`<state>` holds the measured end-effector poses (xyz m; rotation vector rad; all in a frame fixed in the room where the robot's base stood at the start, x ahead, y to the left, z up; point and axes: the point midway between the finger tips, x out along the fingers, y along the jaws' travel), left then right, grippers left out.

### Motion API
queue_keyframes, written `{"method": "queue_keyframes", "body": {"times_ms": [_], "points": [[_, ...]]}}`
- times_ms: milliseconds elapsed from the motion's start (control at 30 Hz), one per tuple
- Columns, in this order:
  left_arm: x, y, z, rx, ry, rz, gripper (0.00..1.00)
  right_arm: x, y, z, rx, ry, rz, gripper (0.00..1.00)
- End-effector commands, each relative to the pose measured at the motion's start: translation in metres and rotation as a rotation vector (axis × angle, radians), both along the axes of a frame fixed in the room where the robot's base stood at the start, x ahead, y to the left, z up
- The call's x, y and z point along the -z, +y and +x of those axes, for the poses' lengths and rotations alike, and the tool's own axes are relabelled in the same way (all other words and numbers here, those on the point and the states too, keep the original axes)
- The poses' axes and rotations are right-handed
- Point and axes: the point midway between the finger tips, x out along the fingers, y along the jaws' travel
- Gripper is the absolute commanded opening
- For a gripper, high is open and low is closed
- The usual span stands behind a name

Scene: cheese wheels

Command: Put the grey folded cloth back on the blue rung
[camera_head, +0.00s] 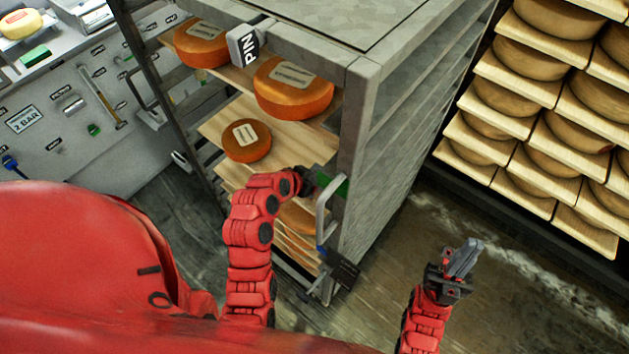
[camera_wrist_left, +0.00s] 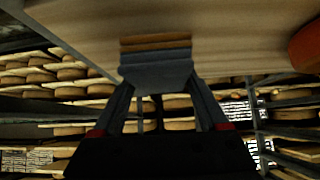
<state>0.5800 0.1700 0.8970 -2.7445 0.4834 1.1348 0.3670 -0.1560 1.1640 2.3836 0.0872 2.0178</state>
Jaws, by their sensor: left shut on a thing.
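My left gripper (camera_wrist_left: 155,88) is shut on a grey folded piece (camera_wrist_left: 155,60) in the left wrist view. It looks like the grey cloth, with brownish layers at its far end, just under a pale wooden board. In the head view my left gripper (camera_head: 308,181) is at the rack's front, beside the grey upright handle, and its fingertips are mostly hidden. A small blue piece (camera_head: 322,248) shows low by that handle; I cannot tell whether it is the blue rung. My right gripper (camera_head: 464,259) is over the floor, its fingers together and empty.
The grey rack (camera_head: 375,130) holds orange cheese wheels (camera_head: 293,88) on wooden boards (camera_head: 285,150). A grey handle (camera_head: 322,215) stands out from its front post. Shelves of cheese wheels (camera_head: 548,55) fill the right. Floor (camera_head: 400,240) between them is clear.

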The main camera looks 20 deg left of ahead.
Motion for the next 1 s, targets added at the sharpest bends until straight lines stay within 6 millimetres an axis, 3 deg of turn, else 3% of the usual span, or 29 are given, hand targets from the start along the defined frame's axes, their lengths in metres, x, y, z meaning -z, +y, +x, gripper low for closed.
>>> {"method": "queue_keyframes", "body": {"times_ms": [233, 467, 833, 867, 1000], "points": [[0.006, 0.000, 0.007, 0.000, 0.001, 0.000, 0.23, -0.010, 0.000, 0.000, 0.000, 0.000, 0.000, 0.00], [0.032, 0.000, 0.006, 0.000, 0.004, 0.000, 0.23, -0.026, 0.000, 0.000, 0.000, 0.000, 0.000, 0.00], [0.040, 0.000, 0.007, 0.000, 0.000, 0.001, 0.23, -0.021, 0.000, 0.000, 0.000, 0.000, 0.000, 0.00], [0.040, 0.000, 0.007, 0.000, 0.000, 0.001, 0.78, -0.021, 0.000, 0.000, 0.000, 0.000, 0.000, 0.00], [0.039, 0.000, 0.007, -0.001, 0.000, 0.001, 1.00, -0.022, 0.000, 0.000, 0.000, 0.000, 0.000, 0.00]]}}
